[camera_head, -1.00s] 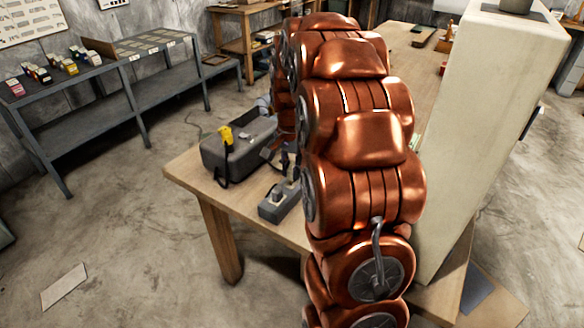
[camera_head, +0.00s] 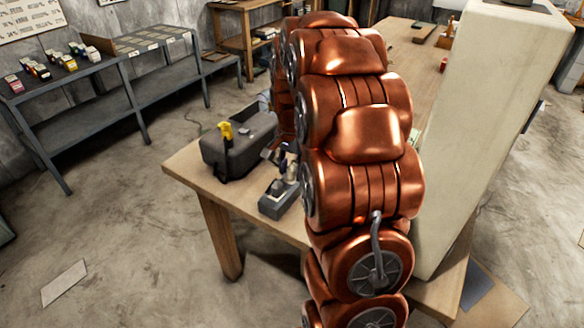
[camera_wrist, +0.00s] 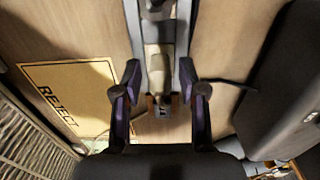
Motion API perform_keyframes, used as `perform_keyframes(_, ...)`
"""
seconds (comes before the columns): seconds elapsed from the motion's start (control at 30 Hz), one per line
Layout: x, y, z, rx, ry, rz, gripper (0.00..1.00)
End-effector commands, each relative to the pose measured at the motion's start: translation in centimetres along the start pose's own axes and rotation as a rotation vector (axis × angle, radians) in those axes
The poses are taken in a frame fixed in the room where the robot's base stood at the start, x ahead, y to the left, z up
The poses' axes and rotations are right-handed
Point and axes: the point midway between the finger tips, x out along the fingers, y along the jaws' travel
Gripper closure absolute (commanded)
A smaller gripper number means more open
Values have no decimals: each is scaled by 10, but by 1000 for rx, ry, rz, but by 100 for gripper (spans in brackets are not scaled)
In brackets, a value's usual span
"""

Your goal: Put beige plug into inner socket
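The beige plug (camera_wrist: 157,62) shows in the wrist view between my fingers, lying along the grey socket block (camera_wrist: 183,45). In the head view the grey socket block (camera_head: 279,204) sits near the table's front edge, with a light piece on its top. My gripper (camera_wrist: 160,80) has its two purple and dark fingers apart, with a gap visible on either side of the plug. In the head view my gripper (camera_head: 284,158) is just above the block, partly hidden by my copper arm. The inner socket opening cannot be made out, nor whether the plug is seated.
A yellow REJECT marking (camera_wrist: 70,95) lies to the left there. A tall pale column (camera_head: 490,120) stands right of my arm.

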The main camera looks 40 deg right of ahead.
Motion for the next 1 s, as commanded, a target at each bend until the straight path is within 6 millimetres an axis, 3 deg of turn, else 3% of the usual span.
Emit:
perform_keyframes(0.47, -7, 0, 0, 0, 0, 0, 49)
perform_keyframes(1.0, -98, -1, -1, 0, 2, -2, 49)
